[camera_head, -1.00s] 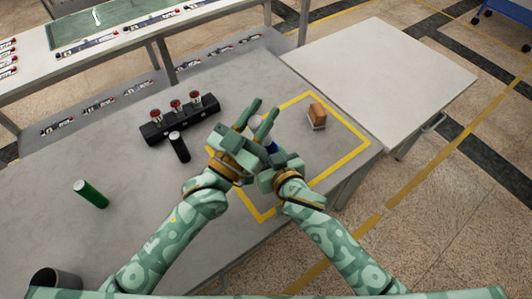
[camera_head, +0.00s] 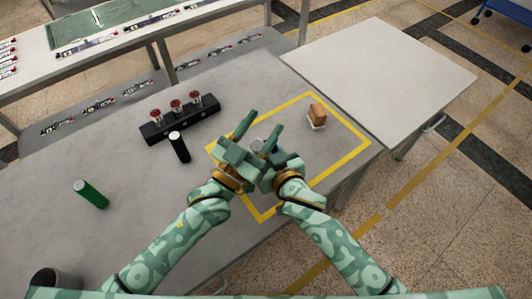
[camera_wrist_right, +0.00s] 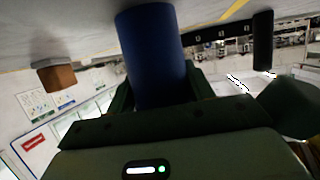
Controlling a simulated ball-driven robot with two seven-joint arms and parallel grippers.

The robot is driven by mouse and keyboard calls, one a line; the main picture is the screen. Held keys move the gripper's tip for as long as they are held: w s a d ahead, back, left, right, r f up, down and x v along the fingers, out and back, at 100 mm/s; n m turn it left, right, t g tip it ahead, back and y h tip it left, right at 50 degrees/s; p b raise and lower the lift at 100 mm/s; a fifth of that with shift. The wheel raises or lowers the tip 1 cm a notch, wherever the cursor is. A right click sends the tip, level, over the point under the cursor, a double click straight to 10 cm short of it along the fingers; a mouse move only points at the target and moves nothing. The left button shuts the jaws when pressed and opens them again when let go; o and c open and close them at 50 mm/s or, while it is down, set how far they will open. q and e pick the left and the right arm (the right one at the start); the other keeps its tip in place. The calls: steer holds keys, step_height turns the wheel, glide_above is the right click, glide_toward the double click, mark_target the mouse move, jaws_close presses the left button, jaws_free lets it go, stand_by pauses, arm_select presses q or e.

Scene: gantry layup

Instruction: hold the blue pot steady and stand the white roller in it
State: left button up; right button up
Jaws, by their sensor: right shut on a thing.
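The blue pot (camera_head: 269,148) shows as a small dark blue patch between my grippers in the head view. In the right wrist view it is a large blue cylinder (camera_wrist_right: 153,55) between the fingers of my right gripper (camera_wrist_right: 160,88), which is shut on it. My left gripper (camera_head: 262,130) is beside the pot, with its two fingers spread apart. A small pale piece (camera_head: 257,143), which looks like the white roller, shows between the left fingers next to the pot. Its lower part is hidden, so I cannot tell whether it stands inside the pot.
A yellow taped square (camera_head: 345,161) surrounds the work spot. A wooden block brush (camera_head: 317,115) stands inside it. The pale side table (camera_head: 380,75) is empty.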

arm_select(q)
steer(key=v, duration=1.2)
arm_select(e)
steer(key=o, duration=1)
steer(key=shift+o, duration=0.2)
steer(key=v, duration=1.2)
